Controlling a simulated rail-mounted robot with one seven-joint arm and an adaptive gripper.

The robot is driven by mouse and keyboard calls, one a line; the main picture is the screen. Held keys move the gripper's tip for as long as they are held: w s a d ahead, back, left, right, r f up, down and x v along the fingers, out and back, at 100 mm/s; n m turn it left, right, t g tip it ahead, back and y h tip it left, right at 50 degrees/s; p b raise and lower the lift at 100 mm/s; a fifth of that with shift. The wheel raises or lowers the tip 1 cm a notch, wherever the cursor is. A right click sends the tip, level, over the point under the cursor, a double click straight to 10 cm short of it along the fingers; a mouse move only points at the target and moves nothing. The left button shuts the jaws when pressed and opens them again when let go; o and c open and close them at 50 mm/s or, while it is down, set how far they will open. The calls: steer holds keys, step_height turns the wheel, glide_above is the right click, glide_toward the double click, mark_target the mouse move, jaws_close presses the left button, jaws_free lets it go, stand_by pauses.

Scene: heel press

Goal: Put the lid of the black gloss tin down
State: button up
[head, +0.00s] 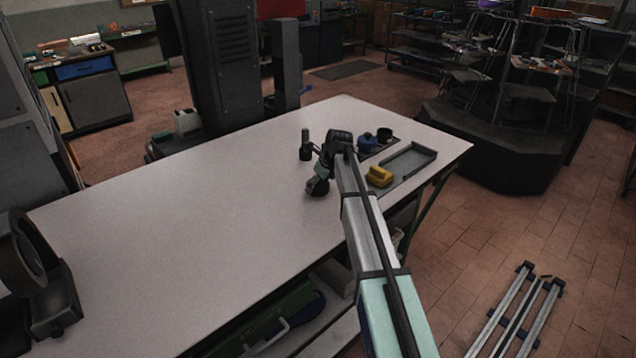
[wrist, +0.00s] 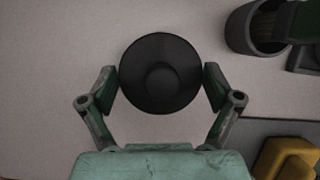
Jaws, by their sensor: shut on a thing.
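My gripper (wrist: 160,85) is shut on a round black lid (wrist: 160,73) with a darker round middle, seen from above between the two fingers. In the head view my gripper (head: 318,187) is over the white table, left of the yellow block; the lid is hard to make out there. I cannot tell whether the lid touches the table. A dark open pot (head: 385,134) stands at the table's far right, beside a small blue container (head: 367,142). I cannot tell which vessel is the black gloss tin.
A yellow block (head: 380,176) and a grey tray (head: 428,154) lie on the right; the block also shows in the wrist view (wrist: 285,160). A dark upright vessel (head: 305,148) stands behind my gripper.

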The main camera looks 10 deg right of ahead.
steer(key=shift+f, duration=0.2)
steer(key=shift+f, duration=0.15)
steer(key=o, duration=0.7)
steer(key=b+v, duration=0.3)
steer(key=v, duration=0.9)
